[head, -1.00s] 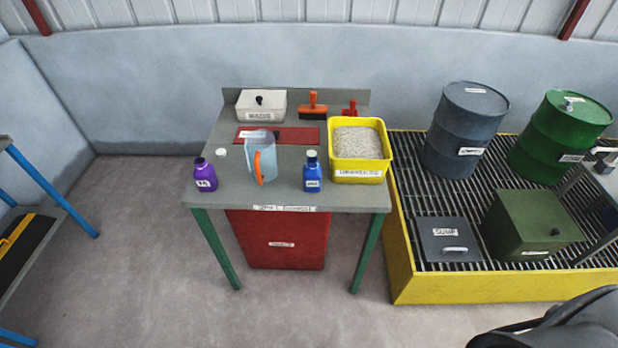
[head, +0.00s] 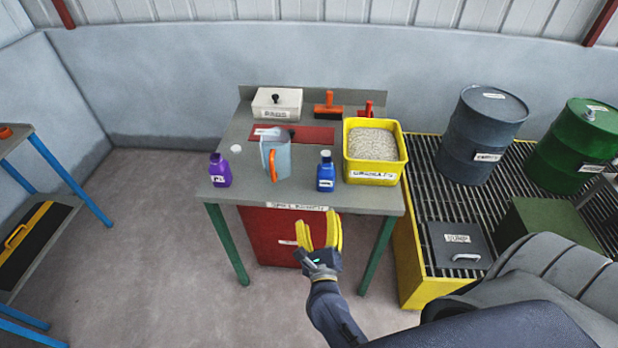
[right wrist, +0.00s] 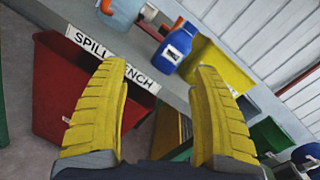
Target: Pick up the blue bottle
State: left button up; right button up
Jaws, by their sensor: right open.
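The blue bottle (head: 326,172) stands upright near the front edge of the grey bench (head: 240,194), with a white label on its front. It also shows in the right wrist view (right wrist: 177,47), beyond and between my fingers. My right gripper (head: 318,222) is open and empty, with yellow fingers, in front of the bench and below the bottle, apart from it. In the right wrist view its two fingers (right wrist: 160,75) are spread wide. My left gripper is not in view.
A clear jug (head: 281,160) with an orange handle and a purple bottle (head: 220,171) stand left of the blue bottle. A yellow tub of granules (head: 375,178) stands close on its right. A red bin (head: 270,235) is under the bench. Floor in front is clear.

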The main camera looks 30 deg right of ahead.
aim_at(326, 172)
jog(key=w+d+m, duration=0.2)
jog(key=w+d, duration=0.1)
jog(key=w, duration=0.1)
jog(key=w+d+m+g+h, duration=0.1)
jog(key=w+d+m, duration=0.1)
jog(key=w+d, duration=0.2)
jog(key=w+d+r+m, duration=0.1)
jog(key=w+d+m, duration=0.2)
jog(key=w, duration=0.3)
jog(key=shift+w+d+r+h, duration=0.1)
jog(key=shift+w+d+h, duration=0.1)
jog(key=shift+d+h, duration=0.15)
jog(key=shift+o, duration=0.2)
jog(key=c, duration=1.2)
jog(key=shift+r, duration=0.2)
jog(key=shift+c, duration=0.2)
